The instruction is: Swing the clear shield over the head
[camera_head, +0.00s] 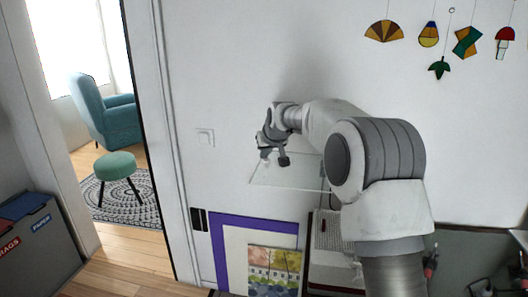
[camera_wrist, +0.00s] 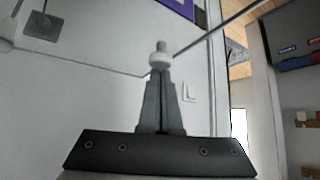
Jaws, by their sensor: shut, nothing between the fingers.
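The clear shield (camera_head: 295,178) is a thin see-through panel, lying roughly flat in front of the white wall in the head view. My gripper (camera_head: 272,157) is over its far left part. In the wrist view the shield's edges (camera_wrist: 100,65) meet in a corner near the fingertips. My arm hides the shield's right side. I cannot make out the head below it.
A purple-edged frame (camera_head: 219,240) and a colourful picture (camera_head: 274,268) stand below the shield. A light switch (camera_head: 205,137) is on the wall. Coloured glass ornaments (camera_head: 384,32) hang at upper right. A doorway opens at left, with grey bins (camera_head: 40,245) near it.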

